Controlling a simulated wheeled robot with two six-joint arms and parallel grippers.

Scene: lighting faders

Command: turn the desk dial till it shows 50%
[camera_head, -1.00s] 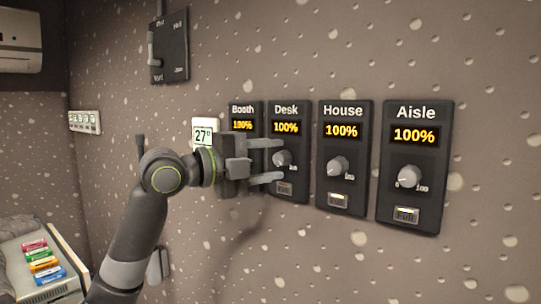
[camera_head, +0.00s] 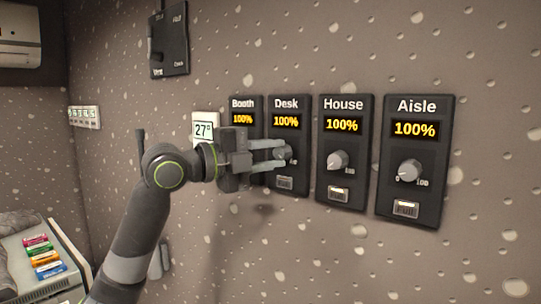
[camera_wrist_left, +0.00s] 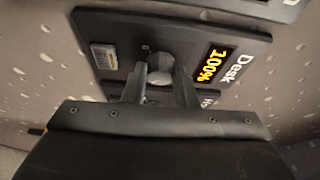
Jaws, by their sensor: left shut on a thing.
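The desk panel (camera_head: 288,182) is a black plate on the wall, second from the left in the head view. Its display (camera_head: 286,121) reads 100% in yellow; the display also shows in the left wrist view (camera_wrist_left: 214,64). The desk dial (camera_wrist_left: 160,64) is a grey knob below the display, partly hidden by the fingers in the head view. My left gripper (camera_head: 283,154) comes from the left and is shut on the dial, with a finger on each side of it. My right gripper is not in view.
The booth panel (camera_head: 243,106) is partly behind my left gripper. The house panel (camera_head: 344,196) and aisle panel (camera_head: 415,171) are on the right, both showing 100%. A switch plate (camera_head: 169,42) is above.

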